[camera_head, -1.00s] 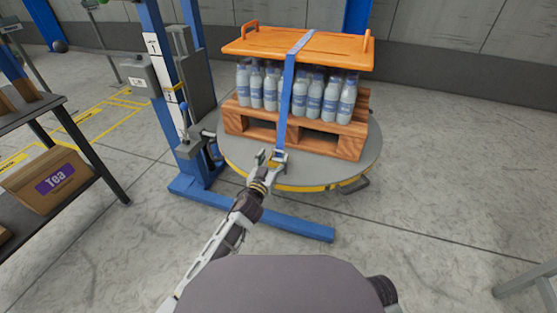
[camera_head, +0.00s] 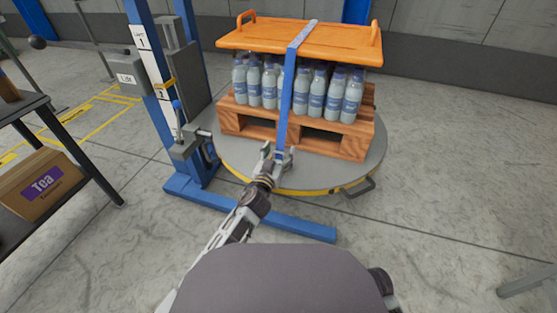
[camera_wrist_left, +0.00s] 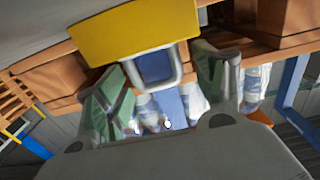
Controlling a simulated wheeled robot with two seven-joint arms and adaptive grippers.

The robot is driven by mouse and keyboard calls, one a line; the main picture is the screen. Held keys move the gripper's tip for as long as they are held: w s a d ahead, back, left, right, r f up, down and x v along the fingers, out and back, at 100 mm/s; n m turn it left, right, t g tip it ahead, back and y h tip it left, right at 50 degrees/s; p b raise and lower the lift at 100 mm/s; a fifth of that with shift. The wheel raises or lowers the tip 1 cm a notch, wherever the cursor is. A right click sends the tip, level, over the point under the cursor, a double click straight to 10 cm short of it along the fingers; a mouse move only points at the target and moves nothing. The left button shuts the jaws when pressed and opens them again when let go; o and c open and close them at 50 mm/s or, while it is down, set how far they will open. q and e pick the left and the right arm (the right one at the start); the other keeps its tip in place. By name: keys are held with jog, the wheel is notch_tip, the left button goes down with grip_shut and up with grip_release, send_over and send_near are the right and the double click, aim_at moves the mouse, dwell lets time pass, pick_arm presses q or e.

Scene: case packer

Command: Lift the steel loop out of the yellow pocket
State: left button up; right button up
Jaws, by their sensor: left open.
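The yellow pocket (camera_wrist_left: 135,32) fills the upper middle of the left wrist view. The steel loop (camera_wrist_left: 177,70) is a squared grey ring at the pocket's lower edge, with the blue strap (camera_wrist_left: 170,103) showing through and beyond it. In the head view the strap (camera_head: 287,100) runs down the front of the pallet load to my left gripper (camera_head: 278,153). That gripper is open, and in the wrist view its fingers (camera_wrist_left: 160,78) stand on either side of the loop. I cannot tell whether they touch it. In the head view the gripper hides the loop and pocket. My right gripper is not in view.
A wooden pallet (camera_head: 350,145) with bottles (camera_head: 317,92) under an orange top board (camera_head: 330,42) sits on a round turntable (camera_head: 215,142). A blue post stands at left. A dark shelf holds a Tea box (camera_head: 40,185).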

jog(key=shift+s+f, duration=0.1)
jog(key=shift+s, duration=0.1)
pick_arm(q)
jog(key=c, duration=1.2)
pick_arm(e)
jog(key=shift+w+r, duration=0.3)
pick_arm(q)
jog(key=shift+r, duration=0.2)
